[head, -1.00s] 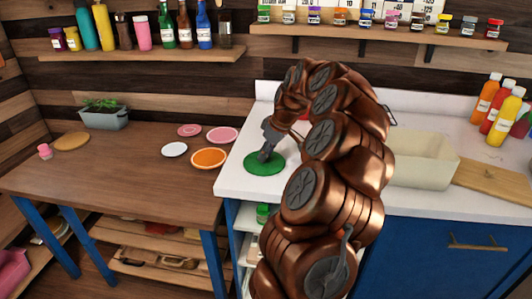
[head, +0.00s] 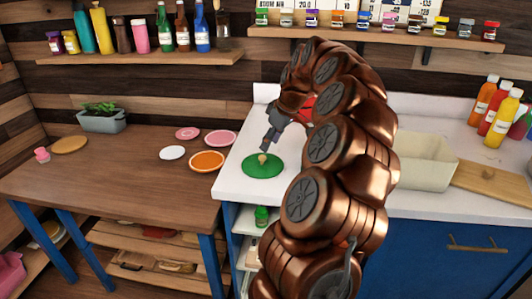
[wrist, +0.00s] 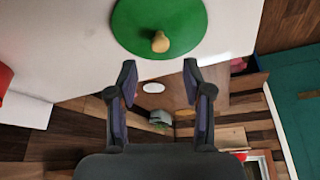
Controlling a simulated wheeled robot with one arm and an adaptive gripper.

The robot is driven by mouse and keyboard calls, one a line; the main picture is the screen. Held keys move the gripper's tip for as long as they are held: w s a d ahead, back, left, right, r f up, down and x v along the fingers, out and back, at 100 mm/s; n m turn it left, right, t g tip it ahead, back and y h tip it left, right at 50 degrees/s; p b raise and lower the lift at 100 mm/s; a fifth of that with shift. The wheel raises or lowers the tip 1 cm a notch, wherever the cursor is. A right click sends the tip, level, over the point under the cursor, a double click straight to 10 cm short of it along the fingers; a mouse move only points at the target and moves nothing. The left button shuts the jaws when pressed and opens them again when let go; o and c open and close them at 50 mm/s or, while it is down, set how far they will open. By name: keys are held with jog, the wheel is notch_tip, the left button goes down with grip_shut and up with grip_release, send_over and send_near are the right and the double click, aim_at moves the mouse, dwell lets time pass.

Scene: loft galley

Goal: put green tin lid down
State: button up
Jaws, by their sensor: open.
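The green tin lid (head: 256,169) is a round green disc with a small tan knob on top. It lies flat on the left end of the white counter. In the wrist view the lid (wrist: 160,22) is at the top, with its knob above the gap between my fingers. My gripper (head: 268,143) is just above and beside the knob, apart from it. In the wrist view my gripper (wrist: 160,75) has its fingers spread with nothing between them.
A wooden table (head: 110,195) stands to the left, with an orange plate (head: 207,161), a pink plate (head: 220,138) and a white plate (head: 172,153). A cream basin (head: 425,165) and several sauce bottles (head: 499,125) are on the right. Shelves of bottles and jars line the wall.

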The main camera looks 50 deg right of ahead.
jog(key=shift+b+v, duration=0.3)
jog(key=shift+v, duration=2.6)
jog(key=w+a+n+g, duration=0.1)
jog(key=w+a, duration=0.1)
jog(key=a, duration=1.2)
jog(key=s+a+f+g, duration=0.1)
jog(key=s+a, duration=0.2)
jog(key=a, duration=0.5)
jog(key=s+a+f+g, duration=0.1)
jog(key=s+a+f, duration=0.15)
jog(key=a, duration=0.45)
jog(key=s+a+f+m+g, duration=0.1)
jog(key=s+a+f, duration=0.2)
jog(key=s, duration=0.4)
jog(key=s+a+f+m+g, duration=0.1)
jog(key=s+a+f, duration=0.2)
jog(key=s, duration=0.4)
jog(key=s+a+f+m+g+h, duration=0.1)
jog(key=s+a+f, duration=0.2)
jog(key=s+f, duration=0.2)
jog(key=s, duration=0.2)
jog(key=shift+s+a, duration=0.25)
jog(key=shift+s, duration=0.15)
jog(key=shift+r, duration=0.1)
